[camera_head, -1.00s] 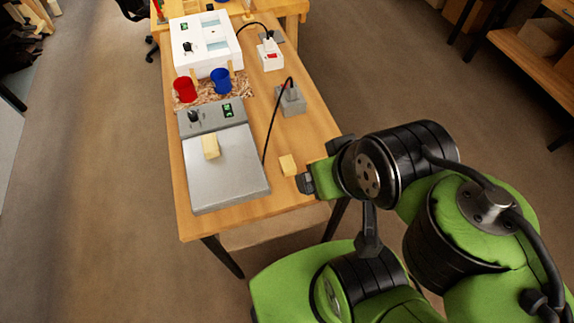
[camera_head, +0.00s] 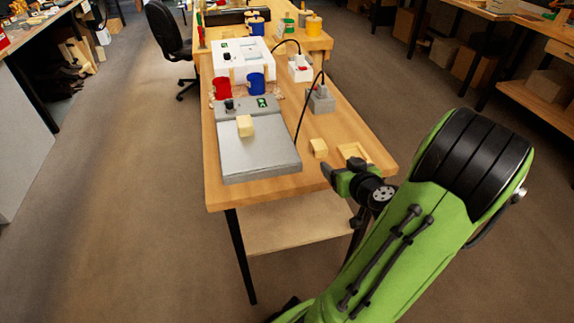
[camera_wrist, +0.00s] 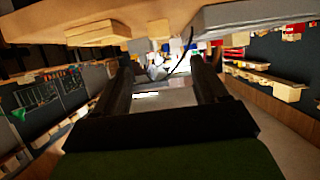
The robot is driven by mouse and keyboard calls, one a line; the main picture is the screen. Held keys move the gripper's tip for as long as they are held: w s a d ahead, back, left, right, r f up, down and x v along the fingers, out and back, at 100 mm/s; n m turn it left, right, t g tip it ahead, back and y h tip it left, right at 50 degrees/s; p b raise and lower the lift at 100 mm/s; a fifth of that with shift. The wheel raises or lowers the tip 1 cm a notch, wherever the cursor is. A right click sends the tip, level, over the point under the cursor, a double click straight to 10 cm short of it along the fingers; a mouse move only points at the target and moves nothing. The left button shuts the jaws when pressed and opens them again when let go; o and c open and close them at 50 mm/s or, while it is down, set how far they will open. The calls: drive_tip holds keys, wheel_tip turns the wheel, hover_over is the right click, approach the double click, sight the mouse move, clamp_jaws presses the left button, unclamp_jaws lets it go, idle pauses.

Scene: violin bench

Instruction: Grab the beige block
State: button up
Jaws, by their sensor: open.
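Two beige blocks show in the head view. One beige block (camera_head: 245,126) lies on the grey metal plate (camera_head: 262,160). The other beige block (camera_head: 318,147) lies on the wooden table, right of the plate. I cannot tell which one the task names. My gripper (camera_head: 332,172) is open near the table's front right edge, close to the table block and apart from it. In the wrist view the picture is upside down, with the table along the top. There my gripper's two fingers (camera_wrist: 163,80) stand apart with nothing held between them.
A shallow wooden tray (camera_head: 353,151) lies right of the table block. A grey box with a black cable (camera_head: 321,99) stands behind. A red cup (camera_head: 221,88), a blue cup (camera_head: 256,84) and a white device (camera_head: 243,60) stand farther back. The table's front edge (camera_head: 300,187) is near my gripper.

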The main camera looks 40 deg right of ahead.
drive_tip(key=p, duration=0.6)
approach(320, 146)
drive_tip(key=x, duration=0.4)
drive_tip(key=shift+w+d+f, duration=0.15)
drive_tip(key=shift+d, duration=0.05)
drive_tip(key=p+x, duration=0.4)
drive_tip(key=x, duration=0.1)
drive_tip(key=shift+w+p, duration=0.2)
drive_tip(key=shift+p, duration=0.1)
drive_tip(key=shift+w+d+f, duration=0.1)
drive_tip(key=shift+d+f, duration=0.05)
drive_tip(key=shift+f, duration=0.1)
drive_tip(key=c, duration=1)
